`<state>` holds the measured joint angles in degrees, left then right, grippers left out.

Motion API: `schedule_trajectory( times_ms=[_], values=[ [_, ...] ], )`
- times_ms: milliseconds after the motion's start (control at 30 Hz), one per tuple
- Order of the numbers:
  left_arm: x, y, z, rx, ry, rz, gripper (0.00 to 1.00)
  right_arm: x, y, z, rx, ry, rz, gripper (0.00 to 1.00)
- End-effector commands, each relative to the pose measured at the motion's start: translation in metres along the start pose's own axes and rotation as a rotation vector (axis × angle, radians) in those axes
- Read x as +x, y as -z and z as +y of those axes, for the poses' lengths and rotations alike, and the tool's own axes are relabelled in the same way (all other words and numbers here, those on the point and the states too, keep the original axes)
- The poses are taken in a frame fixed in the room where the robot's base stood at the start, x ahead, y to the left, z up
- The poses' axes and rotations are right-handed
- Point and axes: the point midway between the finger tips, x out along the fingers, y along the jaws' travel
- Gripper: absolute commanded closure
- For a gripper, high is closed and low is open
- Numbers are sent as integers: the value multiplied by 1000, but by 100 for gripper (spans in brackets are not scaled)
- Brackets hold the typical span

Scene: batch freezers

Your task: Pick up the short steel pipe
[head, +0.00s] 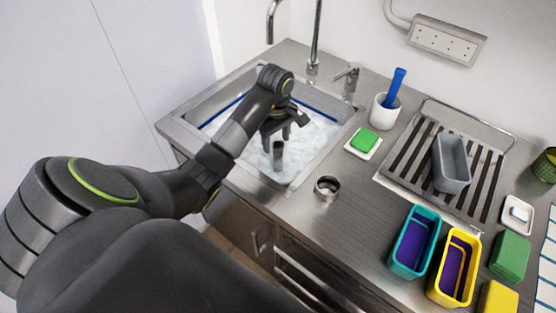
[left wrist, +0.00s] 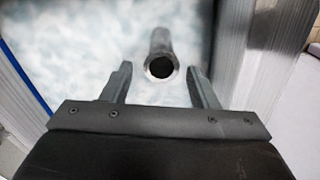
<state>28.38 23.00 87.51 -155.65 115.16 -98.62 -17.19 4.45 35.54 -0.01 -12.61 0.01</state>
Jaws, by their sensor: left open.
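The short steel pipe (head: 278,154) stands upright in the foamy water of the sink. The left wrist view shows its open round end (left wrist: 160,67) facing the camera. My left gripper (head: 285,133) is over the sink, just above the pipe. It is open and its two fingers lie on either side of the pipe end in the left wrist view (left wrist: 160,78). I cannot tell whether either finger touches it. The lower part of the pipe is hidden in the foam. My right gripper is not in view.
The sink rim (head: 325,160) surrounds the pipe. A steel ring (head: 327,188) sits on the counter beside the sink. A green sponge (head: 365,140), a white cup (head: 384,115), a drain rack (head: 400,165) with a grey tub (head: 452,165), and teal (head: 415,243) and yellow (head: 455,268) tubs stand to the right.

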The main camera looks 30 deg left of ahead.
Motion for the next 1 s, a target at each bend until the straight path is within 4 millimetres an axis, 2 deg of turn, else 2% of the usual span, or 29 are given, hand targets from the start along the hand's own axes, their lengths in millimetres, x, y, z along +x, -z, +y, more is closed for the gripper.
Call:
schedule_trajectory(
  times_ms=[200, 300, 433, 733, 1000],
  values=[
    [19, -5, -1, 1, 3, -3, 46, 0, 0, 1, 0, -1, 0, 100],
    [30, -9, -2, -1, 4, -4, 46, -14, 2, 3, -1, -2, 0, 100],
    [48, -8, -1, -1, 3, -2, 46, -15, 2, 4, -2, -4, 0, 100],
    [54, -7, -1, 0, 0, 0, 46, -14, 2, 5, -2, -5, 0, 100],
    [54, -7, -1, 0, 0, 0, 81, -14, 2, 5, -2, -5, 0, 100]
  ],
)
